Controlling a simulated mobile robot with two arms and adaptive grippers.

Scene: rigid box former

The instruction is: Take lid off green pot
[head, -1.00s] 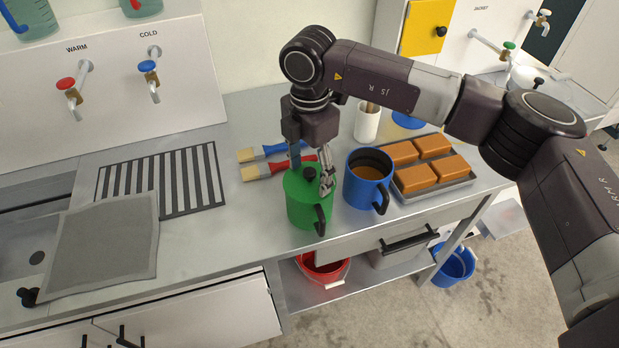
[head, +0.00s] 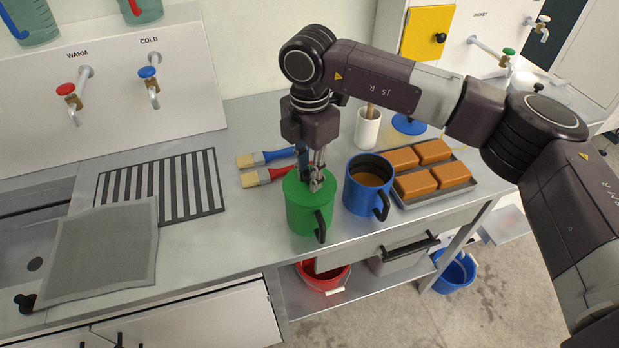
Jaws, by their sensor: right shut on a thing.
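The green pot (head: 308,218) stands upright on the metal counter, its black handle facing front right. Its green lid (head: 295,191) sits on top of the pot. My right gripper (head: 314,183) points down over the lid's middle and is shut on the lid's dark knob, which is mostly hidden behind the fingers. I see no gap between lid and pot. My left gripper is not in view.
A blue pot (head: 368,186) with brown contents stands close on the right. A tray of orange-brown blocks (head: 417,184) lies beyond it. Two brushes (head: 266,157) lie behind the green pot. A slatted drain (head: 160,185) and grey cloth (head: 98,252) lie left.

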